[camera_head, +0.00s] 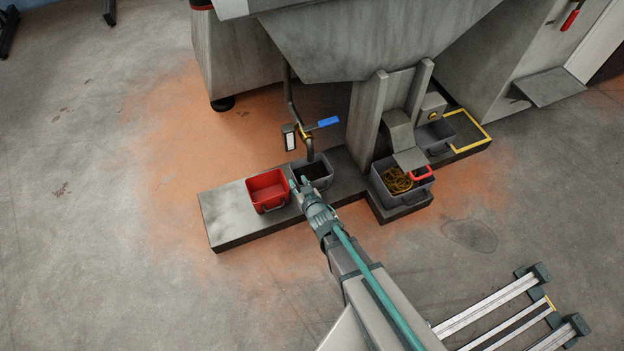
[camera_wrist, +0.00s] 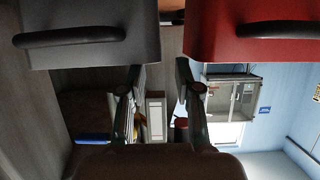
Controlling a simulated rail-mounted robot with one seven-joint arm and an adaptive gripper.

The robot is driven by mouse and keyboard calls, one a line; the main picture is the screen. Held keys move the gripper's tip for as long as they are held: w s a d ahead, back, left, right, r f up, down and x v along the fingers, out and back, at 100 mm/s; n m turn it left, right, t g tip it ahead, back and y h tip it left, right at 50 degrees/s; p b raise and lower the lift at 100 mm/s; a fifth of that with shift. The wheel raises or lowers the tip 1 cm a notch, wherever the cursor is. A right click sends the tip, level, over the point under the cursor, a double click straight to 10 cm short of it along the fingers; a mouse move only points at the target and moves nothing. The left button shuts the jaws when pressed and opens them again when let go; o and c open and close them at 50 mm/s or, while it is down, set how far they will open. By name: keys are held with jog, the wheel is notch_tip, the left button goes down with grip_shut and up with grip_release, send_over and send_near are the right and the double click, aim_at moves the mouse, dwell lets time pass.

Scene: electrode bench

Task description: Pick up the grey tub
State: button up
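A grey tub (camera_head: 325,182) with dark contents and a front handle stands on the low plinth under a pipe, right of the red tub (camera_head: 268,190). Two other grey tubs stand farther right: one with yellowish coils (camera_head: 416,193) and one behind it (camera_head: 435,135). My gripper (camera_head: 298,184) is in front of the gap between the red tub and the nearest grey tub. In the wrist view my gripper (camera_wrist: 160,75) is open and empty, its two fingers apart. There a grey tub (camera_wrist: 90,14) is at upper left and the red tub (camera_wrist: 240,20) at upper right.
The low plinth (camera_head: 232,215) bears the red tub and the nearest grey tub. A pipe with a blue-handled valve (camera_head: 328,122) hangs above that grey tub. A grey chute and machine body (camera_head: 385,40) rise behind. The floor at left is clear.

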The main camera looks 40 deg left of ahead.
jog(key=b+x, duration=0.1)
jog(key=x, duration=0.4)
jog(key=shift+a+f, duration=0.15)
jog(key=shift+c, duration=0.5)
grip_shut()
